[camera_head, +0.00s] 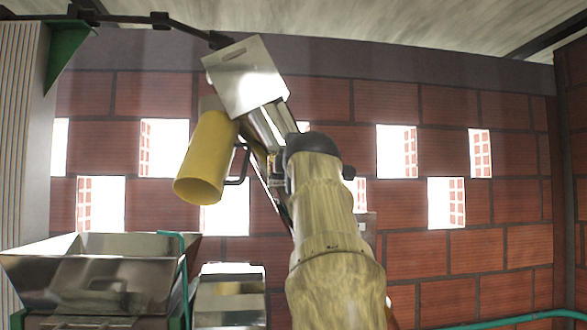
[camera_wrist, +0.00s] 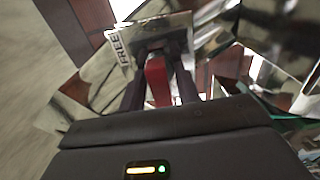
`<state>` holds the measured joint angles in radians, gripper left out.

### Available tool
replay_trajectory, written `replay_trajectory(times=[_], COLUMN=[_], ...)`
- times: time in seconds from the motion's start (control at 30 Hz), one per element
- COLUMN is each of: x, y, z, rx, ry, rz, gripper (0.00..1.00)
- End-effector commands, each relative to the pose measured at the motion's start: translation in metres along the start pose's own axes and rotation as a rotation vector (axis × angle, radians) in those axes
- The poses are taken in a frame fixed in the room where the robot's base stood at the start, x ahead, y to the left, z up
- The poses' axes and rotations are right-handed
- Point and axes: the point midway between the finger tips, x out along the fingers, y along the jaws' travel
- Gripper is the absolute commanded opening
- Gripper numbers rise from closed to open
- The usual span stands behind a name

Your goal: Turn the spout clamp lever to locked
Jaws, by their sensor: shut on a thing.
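In the wrist view, a red lever (camera_wrist: 157,80) stands between the two dark fingers of my gripper (camera_wrist: 159,92), which is shut on it. A light metal plate (camera_wrist: 172,27) lies just beyond the fingertips, with a white label (camera_wrist: 125,45) reading "FREE" at its left side. No label reading locked can be made out. In the head view, the yellow spout (camera_head: 205,160) hangs tilted from the metal elevator head, below a shiny square plate (camera_head: 245,75). My arm covers the lever and most of my gripper there.
A metal hopper (camera_head: 95,275) stands at the lower left, with a shiny metal box (camera_head: 229,295) beside it. A dark handle (camera_head: 240,163) sits right of the spout. A teal pipe (camera_head: 515,319) runs low at right. The space before the brick wall (camera_head: 430,255) on the right looks free.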

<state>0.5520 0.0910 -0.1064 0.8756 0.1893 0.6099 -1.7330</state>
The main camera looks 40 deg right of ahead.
Motion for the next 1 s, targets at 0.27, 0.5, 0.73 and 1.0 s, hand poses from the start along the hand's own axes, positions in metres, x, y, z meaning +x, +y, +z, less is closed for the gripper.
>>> replay_trajectory(times=[0.27, 0.5, 0.73, 1.0], x=[0.001, -0.001, -0.026, -0.080], y=[-0.003, -0.002, -0.004, -0.005], z=[-0.001, 0.000, -0.001, -0.003], rx=[0.001, 0.001, 0.002, 0.000], ry=[0.002, 0.000, 0.001, 0.004], rz=[-0.007, -0.003, 0.000, -0.001], gripper=[0.40, 0.40, 0.40, 0.40])
